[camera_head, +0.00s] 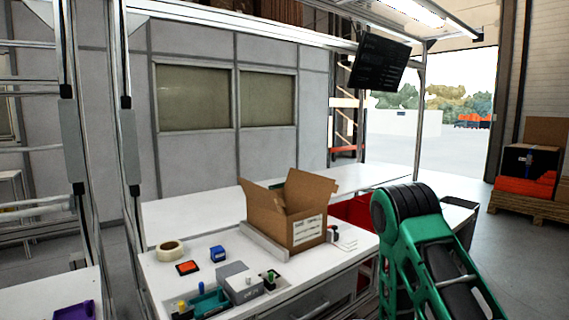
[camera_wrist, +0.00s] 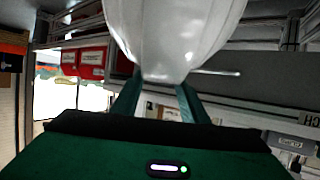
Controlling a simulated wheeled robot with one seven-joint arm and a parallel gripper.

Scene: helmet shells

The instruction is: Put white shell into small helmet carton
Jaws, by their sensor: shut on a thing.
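The white shell (camera_wrist: 178,35) fills the top middle of the wrist view. My gripper (camera_wrist: 158,98) is shut on its lower edge, with one green finger on each side. The shell's far part is cut off by the frame. In the head view an open cardboard carton (camera_head: 307,229) with raised flaps and a printed label stands on the white workbench. The label is too small to read for certain. My green arm shows at the right of the head view, but my gripper and the shell do not show there.
On the workbench (camera_head: 215,250) are a tape roll (camera_head: 171,248), an orange-topped item (camera_head: 188,267), a blue block (camera_head: 218,253) and a grey box (camera_head: 239,283). A monitor (camera_head: 380,63) hangs above.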

